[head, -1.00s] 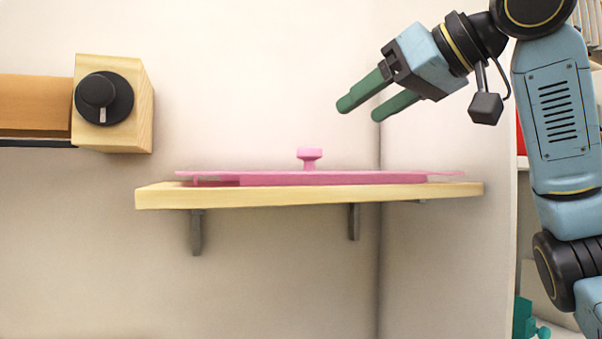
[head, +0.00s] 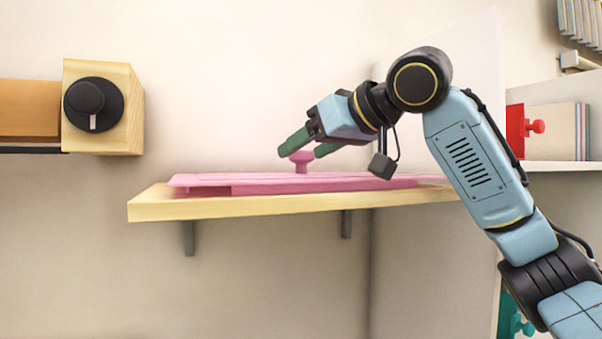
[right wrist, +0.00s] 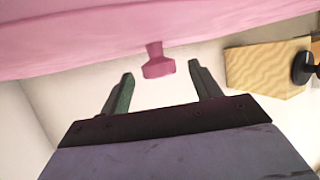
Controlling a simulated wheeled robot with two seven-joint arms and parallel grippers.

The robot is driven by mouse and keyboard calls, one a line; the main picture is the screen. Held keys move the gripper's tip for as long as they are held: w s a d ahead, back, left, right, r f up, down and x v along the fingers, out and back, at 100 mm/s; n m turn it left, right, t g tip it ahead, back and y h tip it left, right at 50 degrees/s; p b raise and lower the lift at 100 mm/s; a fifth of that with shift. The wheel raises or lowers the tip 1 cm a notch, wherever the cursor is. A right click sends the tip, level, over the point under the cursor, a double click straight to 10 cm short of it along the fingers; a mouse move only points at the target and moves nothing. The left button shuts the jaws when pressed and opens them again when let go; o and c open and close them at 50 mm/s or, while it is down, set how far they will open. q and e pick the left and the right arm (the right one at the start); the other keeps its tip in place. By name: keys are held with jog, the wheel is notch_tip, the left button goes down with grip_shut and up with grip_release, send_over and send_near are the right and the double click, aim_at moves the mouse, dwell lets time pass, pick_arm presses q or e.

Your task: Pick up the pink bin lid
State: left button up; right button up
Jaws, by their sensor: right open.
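The pink bin lid (head: 270,184) lies flat on a pale wooden wall shelf (head: 250,205), with its knob (head: 301,167) standing up from the middle. My right gripper (head: 300,150) is open at the knob's height, with its green fingers on either side of the knob in the head view. In the right wrist view, the knob (right wrist: 158,67) sits between and just ahead of the open fingertips (right wrist: 160,72), apart from both. The lid's underside or top face (right wrist: 90,35) fills the upper part of that view. My left gripper is not in view.
A wooden block with a black dial (head: 93,104) is on the wall at the left. At the right, a shelf holds a red object (head: 516,130) and books or folders (head: 582,130).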

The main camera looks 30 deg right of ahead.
jog(key=c, duration=1.2)
jog(key=shift+r, duration=0.15)
